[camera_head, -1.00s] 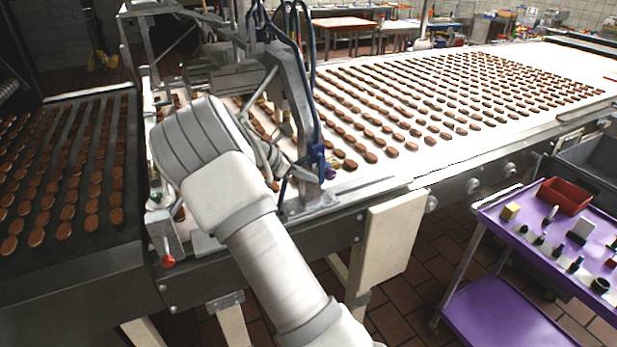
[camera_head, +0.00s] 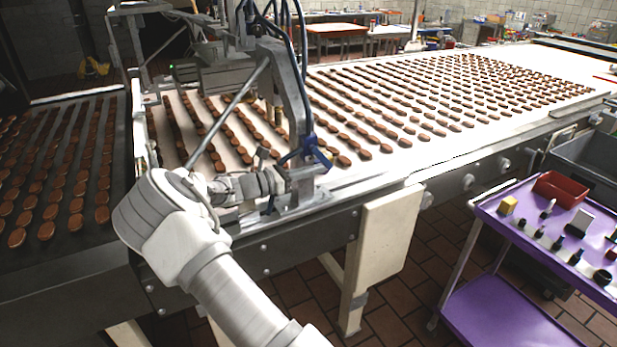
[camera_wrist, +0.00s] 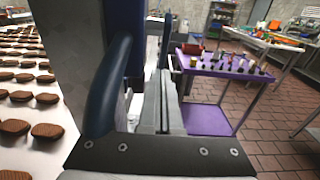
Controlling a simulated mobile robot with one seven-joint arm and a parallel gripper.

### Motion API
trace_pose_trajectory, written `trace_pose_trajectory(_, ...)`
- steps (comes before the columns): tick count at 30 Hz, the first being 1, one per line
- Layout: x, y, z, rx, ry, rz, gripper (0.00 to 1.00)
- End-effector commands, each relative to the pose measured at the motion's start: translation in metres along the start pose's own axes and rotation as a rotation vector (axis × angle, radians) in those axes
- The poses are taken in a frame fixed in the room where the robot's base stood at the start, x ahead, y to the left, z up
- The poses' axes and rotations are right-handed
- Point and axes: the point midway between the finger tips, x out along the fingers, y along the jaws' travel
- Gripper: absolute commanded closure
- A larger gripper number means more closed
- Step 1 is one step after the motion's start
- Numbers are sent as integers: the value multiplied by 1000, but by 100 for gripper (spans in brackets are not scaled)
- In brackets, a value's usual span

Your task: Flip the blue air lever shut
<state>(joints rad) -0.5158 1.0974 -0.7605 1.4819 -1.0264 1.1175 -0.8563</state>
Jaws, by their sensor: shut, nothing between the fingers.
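The blue air lever (camera_head: 302,152) appears as a small blue piece low on the grey machine post at the conveyor's near edge. Its exact angle is hard to make out. My gripper (camera_head: 281,181) is just left of and below it, pointing right, close to the post; I cannot tell whether they touch. In the wrist view my gripper (camera_wrist: 165,105) is shut and empty, its fingers pressed together. There a dark blue curved part (camera_wrist: 110,88) stands close to the left of the fingers; I cannot tell whether it is the lever or a hose.
The grey post (camera_head: 294,95) with blue hoses rises over the white conveyor (camera_head: 440,160), which carries rows of brown biscuits. A purple trolley (camera_head: 485,210) with a red bin (camera_head: 562,192) stands at the right. Tiled floor (camera_head: 395,285) is open between conveyor and trolley.

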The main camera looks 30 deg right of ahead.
Motion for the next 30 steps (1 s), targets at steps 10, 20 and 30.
trace_pose_trajectory(10,20,0,-1,-3,-335,0,100)
trace_pose_trajectory(20,34,0,9,-2,-597,0,100)
trace_pose_trajectory(30,40,0,16,0,-636,-1,100)
